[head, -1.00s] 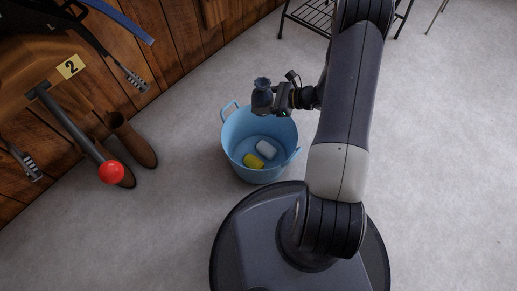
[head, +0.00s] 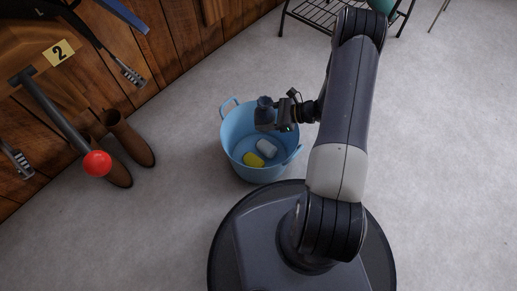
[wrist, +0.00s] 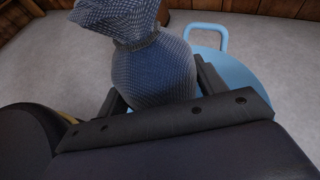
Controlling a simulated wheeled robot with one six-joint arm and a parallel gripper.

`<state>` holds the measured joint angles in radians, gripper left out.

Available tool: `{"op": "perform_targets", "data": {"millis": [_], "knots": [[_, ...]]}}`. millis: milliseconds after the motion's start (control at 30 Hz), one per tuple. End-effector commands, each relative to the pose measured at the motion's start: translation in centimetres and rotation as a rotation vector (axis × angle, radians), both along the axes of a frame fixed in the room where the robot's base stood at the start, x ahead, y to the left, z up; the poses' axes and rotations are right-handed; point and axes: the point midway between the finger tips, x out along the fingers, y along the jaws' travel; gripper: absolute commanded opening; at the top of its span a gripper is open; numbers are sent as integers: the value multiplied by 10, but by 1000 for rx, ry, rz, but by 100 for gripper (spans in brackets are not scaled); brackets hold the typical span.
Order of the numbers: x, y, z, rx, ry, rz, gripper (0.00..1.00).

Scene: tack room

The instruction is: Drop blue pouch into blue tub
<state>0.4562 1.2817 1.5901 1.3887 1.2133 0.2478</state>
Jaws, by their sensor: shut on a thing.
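The blue pouch (head: 264,112) is a dark blue, tied-neck bag. My gripper (head: 277,117) is shut on it and holds it over the blue tub. In the wrist view the pouch (wrist: 150,62) has a mesh-like weave and stands between the two fingers. The light blue tub (head: 238,158) stands on the floor in front of my base, open at the top, with two loop handles. Part of its rim and a handle (wrist: 208,28) show behind the pouch in the wrist view. The tub's far right inside is partly hidden by my gripper.
A yellow item (head: 253,160) and a white item (head: 267,147) lie in the tub. Brown boots (head: 124,138) and a rod with a red ball (head: 97,163) are at left by the wooden wall. A black rack (head: 318,17) stands behind. The floor at right is clear.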

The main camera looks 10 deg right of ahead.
Motion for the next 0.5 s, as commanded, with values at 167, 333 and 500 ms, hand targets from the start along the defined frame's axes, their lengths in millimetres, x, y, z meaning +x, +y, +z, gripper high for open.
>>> {"op": "perform_targets", "data": {"millis": [167,333,500], "knots": [[0,0,1,0,-1,-1,39],[0,0,1,0,0,-1,79],[0,0,1,0,0,0,91]]}}
